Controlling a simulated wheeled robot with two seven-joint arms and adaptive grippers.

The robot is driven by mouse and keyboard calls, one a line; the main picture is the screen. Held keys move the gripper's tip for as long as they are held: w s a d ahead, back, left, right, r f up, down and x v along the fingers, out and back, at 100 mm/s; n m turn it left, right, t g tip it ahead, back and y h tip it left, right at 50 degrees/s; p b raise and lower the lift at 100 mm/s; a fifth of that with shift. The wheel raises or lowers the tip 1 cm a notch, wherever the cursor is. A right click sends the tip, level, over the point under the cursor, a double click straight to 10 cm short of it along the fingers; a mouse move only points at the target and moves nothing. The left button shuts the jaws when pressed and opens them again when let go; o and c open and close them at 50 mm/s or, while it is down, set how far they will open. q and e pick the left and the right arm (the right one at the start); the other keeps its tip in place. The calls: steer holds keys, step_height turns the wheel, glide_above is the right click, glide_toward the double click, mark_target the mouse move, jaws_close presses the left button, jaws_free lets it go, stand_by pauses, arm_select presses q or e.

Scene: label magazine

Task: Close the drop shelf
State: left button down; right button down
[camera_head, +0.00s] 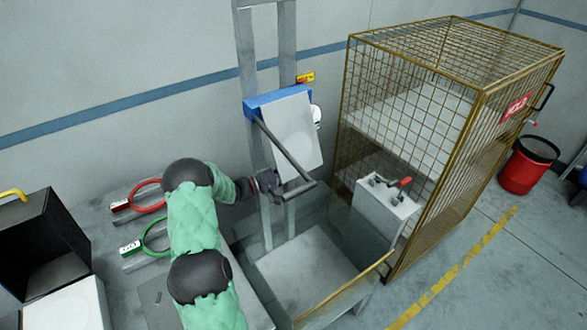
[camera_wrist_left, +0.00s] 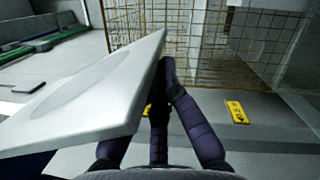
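The drop shelf is a pale panel (camera_head: 291,136) at a blue bracket (camera_head: 277,102) on a grey upright frame. In the head view the panel is tilted steeply, with a dark bent bar (camera_head: 287,153) across its left and lower edges. My left gripper (camera_head: 270,184) is at the panel's lower left, close to the bar; contact is unclear. In the left wrist view a pale plate (camera_wrist_left: 88,92), seemingly this panel, lies in front of part of my dark fingers (camera_wrist_left: 168,88). It hides some of them, so their closure is unclear. My right gripper is out of view.
A brass wire cage (camera_head: 437,110) with a red sign stands right of the frame. A grey box with a red-handled clamp (camera_head: 386,205) is before it. A red ring (camera_head: 146,196) and a green ring (camera_head: 155,237) lie on the bench at left. A grey tray (camera_head: 305,270) lies below.

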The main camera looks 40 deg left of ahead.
arm_select(q)
steer(key=s+d+r+n+t+y+p, duration=0.1)
steer(key=s+d+r+n+t+p, duration=0.1)
steer(key=s+d+r+n+p, duration=0.2)
steer(key=shift+d+r+n+p, duration=1.9)
steer(key=shift+d+r+p, duration=2.4)
steer(key=shift+d+r, duration=0.85)
steer(key=shift+a, duration=0.1)
